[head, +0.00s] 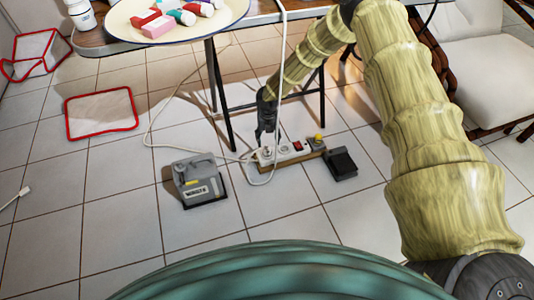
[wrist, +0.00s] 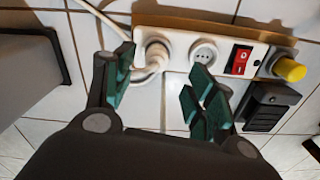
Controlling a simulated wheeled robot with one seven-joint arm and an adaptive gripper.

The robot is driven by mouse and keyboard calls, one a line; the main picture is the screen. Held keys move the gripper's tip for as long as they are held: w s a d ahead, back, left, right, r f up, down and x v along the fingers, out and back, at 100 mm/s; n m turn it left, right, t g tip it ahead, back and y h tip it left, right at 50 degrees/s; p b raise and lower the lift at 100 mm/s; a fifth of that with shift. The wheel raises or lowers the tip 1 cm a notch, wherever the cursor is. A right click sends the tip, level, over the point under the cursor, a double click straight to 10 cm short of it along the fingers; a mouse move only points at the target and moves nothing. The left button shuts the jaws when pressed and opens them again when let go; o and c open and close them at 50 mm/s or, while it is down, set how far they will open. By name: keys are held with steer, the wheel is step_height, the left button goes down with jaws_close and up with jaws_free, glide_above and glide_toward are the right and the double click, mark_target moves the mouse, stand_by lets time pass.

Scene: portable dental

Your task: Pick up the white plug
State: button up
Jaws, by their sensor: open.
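A white plug (wrist: 156,54) sits in the left socket of a white power strip (wrist: 180,42) in the wrist view, with a white cord running from it. My gripper (wrist: 162,78) is open, its green-padded fingers on either side of the plug in the picture; I cannot tell whether they touch it. In the head view my gripper (head: 266,137) points down just above the left end of the strip (head: 287,151), partly hiding the plug there. Another white cord end (head: 24,191) lies on the floor at the far left.
The strip has an empty socket, a red switch (wrist: 239,60) and a yellow knob (wrist: 289,69). A black pedal (head: 341,164) lies right of it and a grey box (head: 195,182) left. A table (head: 105,41) stands behind; a white cord hangs in front.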

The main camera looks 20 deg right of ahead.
mark_target(267, 147)
steer(key=shift+s+a+f+b, duration=0.1)
steer(key=shift+f+b, duration=0.85)
steer(key=shift+f, duration=0.8)
steer(key=shift+a+f+b, duration=0.1)
steer(key=shift+f+b, duration=0.85)
steer(key=shift+f, duration=0.75)
steer(key=shift+r, duration=0.1)
steer(key=c, duration=1.2)
